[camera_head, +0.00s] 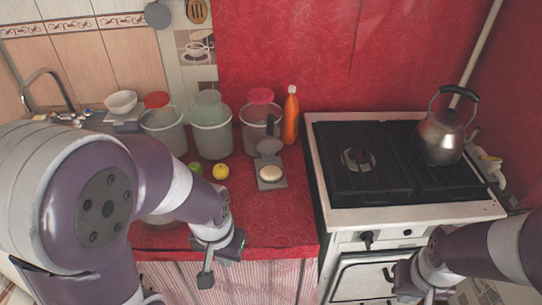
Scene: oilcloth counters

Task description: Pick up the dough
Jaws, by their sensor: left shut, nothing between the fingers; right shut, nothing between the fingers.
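The dough (271,173) is a small pale round lump. It sits on a grey flat plate-like device (272,184), which looks like a kitchen scale or press, on the red counter. My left gripper (206,278) is shut and empty, low at the counter's front edge, nearer to me than the dough and to its left. My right gripper (408,290) is shut and empty in front of the stove, far to the right of the dough. Its fingertips are hard to make out.
Several lidded containers (212,138) and an orange bottle (291,118) stand behind the dough. A yellow apple (220,172) lies to its left. The stove (410,205) with a kettle (439,137) is at right. The red counter (275,222) in front of the dough is clear.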

